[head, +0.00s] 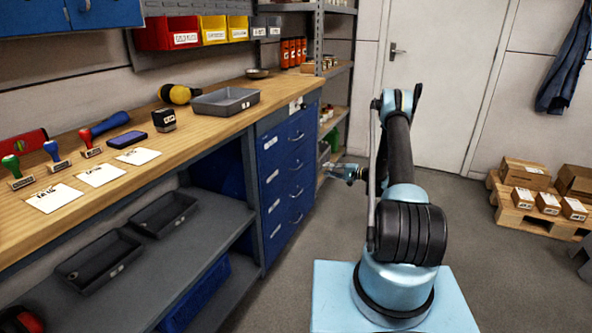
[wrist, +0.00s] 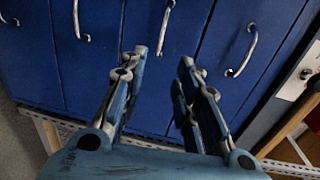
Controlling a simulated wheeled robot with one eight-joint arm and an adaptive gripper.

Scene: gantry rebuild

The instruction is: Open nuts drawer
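The blue drawer cabinet (head: 281,185) stands under the right end of the workbench. It has several stacked drawers with bar handles and small white labels too small to read, so I cannot tell which is the nuts drawer. All its visible drawers look shut. My gripper (head: 329,173) is right of the cabinet front. In the wrist view my gripper (wrist: 163,58) is open and empty, facing the drawer fronts, which appear turned sideways. A metal handle (wrist: 166,26) lies beyond the gap between the fingertips, apart from them. Other handles show at left (wrist: 77,20) and right (wrist: 249,50).
The wooden workbench (head: 217,122) holds stamps, paper cards and a grey tray (head: 225,101). Metal shelving (head: 319,40) stands behind the cabinet. A pallet with cartons (head: 535,220) is at right. The floor in front of the cabinet is clear.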

